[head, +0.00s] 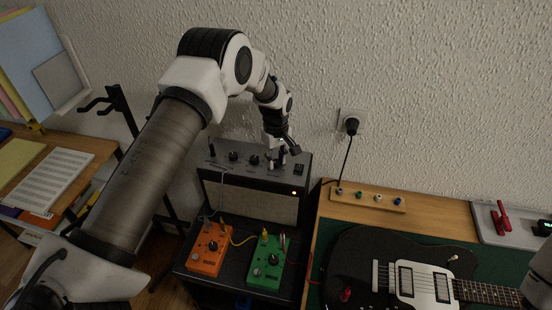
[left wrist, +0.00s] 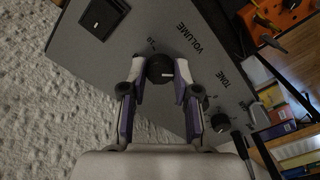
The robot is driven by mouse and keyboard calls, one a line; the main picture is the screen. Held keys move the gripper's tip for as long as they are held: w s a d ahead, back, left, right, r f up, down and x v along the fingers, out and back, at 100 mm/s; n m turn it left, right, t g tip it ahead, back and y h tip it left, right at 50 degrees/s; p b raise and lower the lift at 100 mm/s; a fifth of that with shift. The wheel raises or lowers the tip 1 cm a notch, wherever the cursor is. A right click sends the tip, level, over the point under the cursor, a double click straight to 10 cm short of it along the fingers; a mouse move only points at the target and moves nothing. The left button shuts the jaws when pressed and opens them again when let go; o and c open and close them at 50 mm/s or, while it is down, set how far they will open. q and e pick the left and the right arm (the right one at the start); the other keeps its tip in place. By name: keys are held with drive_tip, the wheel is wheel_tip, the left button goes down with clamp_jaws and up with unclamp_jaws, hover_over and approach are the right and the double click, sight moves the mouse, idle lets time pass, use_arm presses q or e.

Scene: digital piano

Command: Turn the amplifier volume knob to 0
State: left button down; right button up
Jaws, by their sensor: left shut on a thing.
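The amplifier (head: 250,205) is a dark box with a grey top panel and a row of black knobs. In the left wrist view the black volume knob (left wrist: 160,69) sits beside the word VOLUME, with a light pointer mark on it. My left gripper (left wrist: 160,84) has its two fingers on either side of this knob and is shut on it. In the head view the left gripper (head: 280,155) reaches down to the right part of the panel and partly hides the knob. The number that the pointer faces cannot be read. My right gripper cannot be made out.
The tone knob (left wrist: 219,122) is beside the volume knob, and a black switch (left wrist: 103,17) is on the other side. An orange pedal (head: 209,250) and a green pedal (head: 266,262) stand in front of the amplifier. A black guitar (head: 365,262) lies on the bench at right.

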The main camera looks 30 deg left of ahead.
sight(276, 162)
use_arm(q)
drive_tip(key=shift+s+d+f, duration=0.1)
drive_tip(key=shift+s+f, duration=0.2)
drive_tip(key=c, duration=0.8)
unclamp_jaws()
drive_tip(key=shift+c, duration=0.2)
drive_tip(key=shift+w+r, duration=0.15)
drive_tip(key=shift+w, duration=0.05)
drive_tip(key=shift+r, duration=0.35)
wheel_tip(276, 162, up, 11)
drive_tip(key=shift+r, duration=0.1)
